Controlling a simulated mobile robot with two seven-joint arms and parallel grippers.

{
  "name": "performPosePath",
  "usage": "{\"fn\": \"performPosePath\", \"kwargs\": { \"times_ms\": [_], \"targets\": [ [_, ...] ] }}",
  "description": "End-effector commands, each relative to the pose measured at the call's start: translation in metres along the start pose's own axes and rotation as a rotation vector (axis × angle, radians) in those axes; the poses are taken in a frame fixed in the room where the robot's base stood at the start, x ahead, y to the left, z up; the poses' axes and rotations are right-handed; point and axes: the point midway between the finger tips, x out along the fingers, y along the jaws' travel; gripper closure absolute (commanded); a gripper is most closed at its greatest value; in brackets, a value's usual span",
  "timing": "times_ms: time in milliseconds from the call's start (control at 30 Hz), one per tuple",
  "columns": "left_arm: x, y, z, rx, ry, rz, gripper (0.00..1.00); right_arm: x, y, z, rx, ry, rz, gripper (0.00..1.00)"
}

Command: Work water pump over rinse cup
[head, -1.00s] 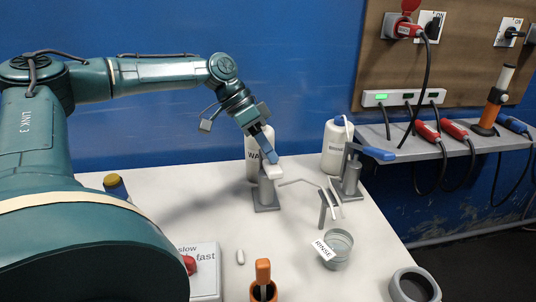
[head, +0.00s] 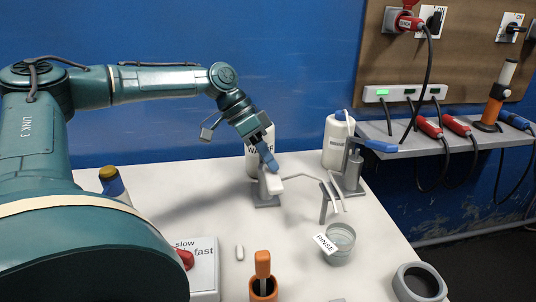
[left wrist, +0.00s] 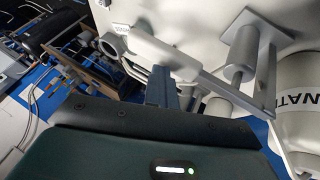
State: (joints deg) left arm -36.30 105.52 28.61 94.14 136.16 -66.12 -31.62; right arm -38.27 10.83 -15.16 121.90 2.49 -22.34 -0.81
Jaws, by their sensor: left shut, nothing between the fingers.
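The water pump (head: 266,203) is a grey post on a flat base with a white lever (head: 274,186) on top, standing in front of the white WATER bottle (head: 253,165). The grey rinse cup (head: 341,248) stands at the right with a white RINSE label. My left gripper (head: 271,165) is shut and empty, its blue fingertips down at the white lever. In the left wrist view the fingers (left wrist: 162,88) are together beside the pale lever (left wrist: 165,55); exact contact is hard to tell. My right gripper is not in view.
An orange-handled tool in a holder (head: 263,287), a slow/fast box (head: 204,268) and a grey ring-shaped cup (head: 420,284) are near the front.

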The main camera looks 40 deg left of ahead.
Motion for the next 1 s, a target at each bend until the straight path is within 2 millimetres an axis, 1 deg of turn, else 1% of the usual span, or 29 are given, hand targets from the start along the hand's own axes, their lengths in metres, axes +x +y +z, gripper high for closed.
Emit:
{"fn": "performPosePath", "kwargs": {
  "times_ms": [33,100,333,600,700,1000],
  "targets": [
    [0.010,-0.005,0.007,-0.002,-0.002,-0.003,1.00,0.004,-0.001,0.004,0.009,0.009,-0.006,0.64],
    [0.018,-0.007,0.011,-0.002,-0.002,-0.003,1.00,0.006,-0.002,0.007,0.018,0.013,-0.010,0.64],
    [0.002,-0.002,0.002,-0.002,-0.002,-0.005,1.00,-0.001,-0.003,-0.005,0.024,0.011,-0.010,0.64],
    [-0.032,0.007,-0.016,-0.002,-0.002,-0.007,1.00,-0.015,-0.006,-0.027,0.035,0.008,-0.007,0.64],
    [-0.035,0.007,-0.018,-0.002,-0.003,-0.005,1.00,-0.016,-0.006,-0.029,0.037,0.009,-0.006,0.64],
    [-0.033,0.007,-0.017,-0.001,-0.003,-0.003,1.00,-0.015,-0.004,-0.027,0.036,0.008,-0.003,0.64]
  ]
}}
